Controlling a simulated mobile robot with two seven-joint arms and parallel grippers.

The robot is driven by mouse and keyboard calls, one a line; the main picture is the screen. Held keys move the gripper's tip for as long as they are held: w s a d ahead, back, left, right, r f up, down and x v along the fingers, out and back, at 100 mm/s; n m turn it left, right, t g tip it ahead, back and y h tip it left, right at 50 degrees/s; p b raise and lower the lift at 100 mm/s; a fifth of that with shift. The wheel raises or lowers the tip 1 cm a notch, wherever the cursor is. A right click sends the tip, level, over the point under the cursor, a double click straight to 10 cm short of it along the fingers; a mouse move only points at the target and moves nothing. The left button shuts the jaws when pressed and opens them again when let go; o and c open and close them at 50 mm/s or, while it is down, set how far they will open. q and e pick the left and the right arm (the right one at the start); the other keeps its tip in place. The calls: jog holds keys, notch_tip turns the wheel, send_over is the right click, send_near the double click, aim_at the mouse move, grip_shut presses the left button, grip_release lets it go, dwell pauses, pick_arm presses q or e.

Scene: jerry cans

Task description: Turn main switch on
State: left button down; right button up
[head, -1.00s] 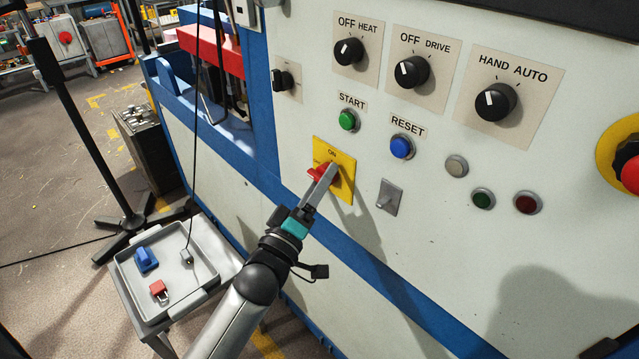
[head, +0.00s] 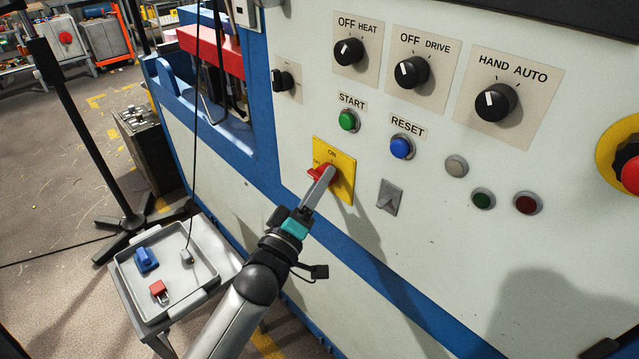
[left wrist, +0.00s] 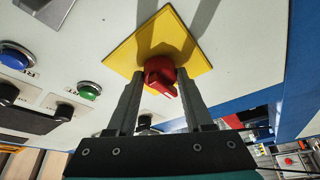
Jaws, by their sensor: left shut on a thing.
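The main switch is a red knob (head: 317,174) on a yellow plate (head: 344,165) low on the white control panel. "ON" is printed at the plate's top; the smaller lettering to the left is too small to read surely. My left gripper (head: 325,176) reaches up from below and is shut on the red knob, partly covering it. In the left wrist view the red knob (left wrist: 161,75) sits between the two fingers, in front of the yellow plate (left wrist: 140,50). The knob's exact angle is hard to tell. My right gripper is not in view.
Around the switch are a green START button (head: 348,121), a blue RESET button (head: 401,147) and a grey metal latch plate (head: 388,197). A red emergency button (head: 630,174) is at the far right. A grey tray (head: 205,266) with a blue item and a red padlock stands at lower left.

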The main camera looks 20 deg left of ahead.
pick_arm(q)
jog(key=shift+m, duration=0.4)
jog(key=shift+w+a+f+m+g+h+b, duration=0.15)
jog(key=shift+m+g+h+b, duration=0.3)
jog(key=shift+m+h, duration=2.55)
jog(key=shift+a+r+m+g+h+b, duration=0.1)
jog(key=shift+a+m+g+h+b, duration=0.5)
jog(key=shift+m, duration=4.45)
jog(key=shift+w+d+f+m+g+h+b, duration=0.15)
jog(key=shift+m+g+h+b, duration=0.15)
jog(key=shift+m+h, duration=2.85)
jog(key=shift+r+m+y, duration=0.1)
jog(key=shift+m+y, duration=0.85)
jog(key=shift+m, duration=0.25)
jog(key=shift+c, duration=1.4)
grip_release()
jog(key=shift+s+a, duration=0.1)
jog(key=shift+s, duration=0.05)
